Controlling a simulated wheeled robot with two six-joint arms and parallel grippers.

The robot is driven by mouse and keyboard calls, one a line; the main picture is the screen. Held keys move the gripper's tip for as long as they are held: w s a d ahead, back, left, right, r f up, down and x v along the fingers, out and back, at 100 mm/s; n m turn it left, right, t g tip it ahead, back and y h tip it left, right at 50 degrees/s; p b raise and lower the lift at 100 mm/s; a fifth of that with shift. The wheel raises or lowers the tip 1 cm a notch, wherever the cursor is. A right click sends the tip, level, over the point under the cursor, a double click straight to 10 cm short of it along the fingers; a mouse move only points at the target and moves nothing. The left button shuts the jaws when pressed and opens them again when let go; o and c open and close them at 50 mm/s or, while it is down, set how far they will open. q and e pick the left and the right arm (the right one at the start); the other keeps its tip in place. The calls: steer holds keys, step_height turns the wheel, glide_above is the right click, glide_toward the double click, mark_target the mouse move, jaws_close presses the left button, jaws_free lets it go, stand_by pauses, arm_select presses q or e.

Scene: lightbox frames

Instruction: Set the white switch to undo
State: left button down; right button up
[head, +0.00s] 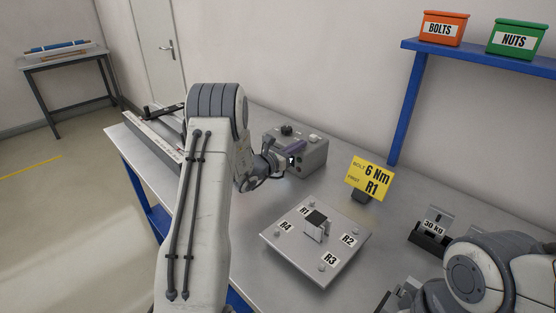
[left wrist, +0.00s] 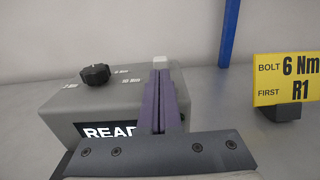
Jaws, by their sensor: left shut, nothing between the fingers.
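A grey control box (head: 311,157) stands on the bench in the head view; it also shows in the left wrist view (left wrist: 70,110). A small whitish block, which looks like the white switch (left wrist: 160,61), shows on its top just beyond my fingertips. Its setting cannot be read, and the fingers partly hide it. My left gripper (head: 297,146) is shut and empty, its purple fingers (left wrist: 161,80) over the box and pointing toward the switch. Whether they touch it I cannot tell. My right arm is at the lower right; its gripper (head: 400,295) is partly cut off and unclear.
A black knob (left wrist: 95,74) sits on the box's top, left of the fingers, with a lit display (left wrist: 108,131) on the front. A yellow sign (head: 369,179) stands to the right. A plate (head: 288,246) marked R1 to R4 lies in front. Bare bench lies between.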

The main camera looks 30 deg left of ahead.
arm_select(q)
steer(key=b+v, duration=0.1)
steer(key=v, duration=0.9)
steer(key=shift+s, duration=0.25)
steer(key=shift+d, duration=0.1)
